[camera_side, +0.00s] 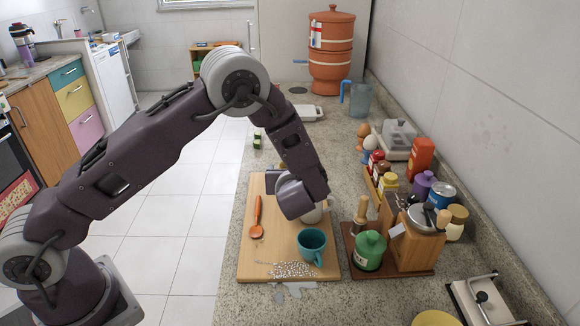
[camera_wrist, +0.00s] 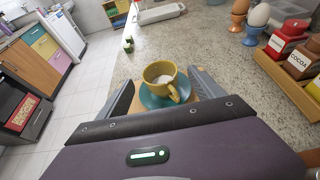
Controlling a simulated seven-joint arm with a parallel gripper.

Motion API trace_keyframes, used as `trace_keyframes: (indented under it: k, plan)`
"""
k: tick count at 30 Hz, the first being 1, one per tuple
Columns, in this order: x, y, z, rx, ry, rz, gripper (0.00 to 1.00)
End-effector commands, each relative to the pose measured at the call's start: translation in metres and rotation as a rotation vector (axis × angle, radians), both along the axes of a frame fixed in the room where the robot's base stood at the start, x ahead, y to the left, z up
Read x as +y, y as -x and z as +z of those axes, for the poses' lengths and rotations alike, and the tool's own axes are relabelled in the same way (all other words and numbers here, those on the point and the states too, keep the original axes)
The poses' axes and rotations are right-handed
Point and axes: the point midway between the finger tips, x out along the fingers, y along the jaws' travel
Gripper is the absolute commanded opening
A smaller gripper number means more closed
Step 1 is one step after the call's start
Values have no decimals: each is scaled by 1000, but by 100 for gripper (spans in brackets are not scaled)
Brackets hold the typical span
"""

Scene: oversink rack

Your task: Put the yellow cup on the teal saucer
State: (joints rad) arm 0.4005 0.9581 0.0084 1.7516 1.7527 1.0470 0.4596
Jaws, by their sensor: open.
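The yellow cup (camera_wrist: 152,84) stands upright on the teal saucer (camera_wrist: 150,100) in the wrist view. It appears to rest within the saucer's rim, with its handle toward me at the right and something pale inside. My gripper (camera_wrist: 160,80) is open, with one finger on each side of the cup and saucer. I cannot tell whether either finger touches them. In the side view my wrist hides the gripper's fingers and nearly all of the cup and saucer.
A teal mug (camera_side: 312,245) stands on the wooden board (camera_side: 246,262), near white grains and a wooden spoon (camera_side: 257,218). A green jar (camera_side: 369,250) and wooden box stand right. Jars and egg cups line the counter's right side.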

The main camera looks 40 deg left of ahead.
Motion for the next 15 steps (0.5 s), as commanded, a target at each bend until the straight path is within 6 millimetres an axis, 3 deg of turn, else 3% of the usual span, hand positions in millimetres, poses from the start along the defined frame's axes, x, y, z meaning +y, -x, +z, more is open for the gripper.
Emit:
trace_keyframes:
  k: [6, 13, 15]
  plan:
    - [-25, 25, 15, 0, 0, -2, 77]
    - [-28, 30, 18, -1, 3, 4, 77]
    - [-21, 35, 28, -18, 32, 45, 77]
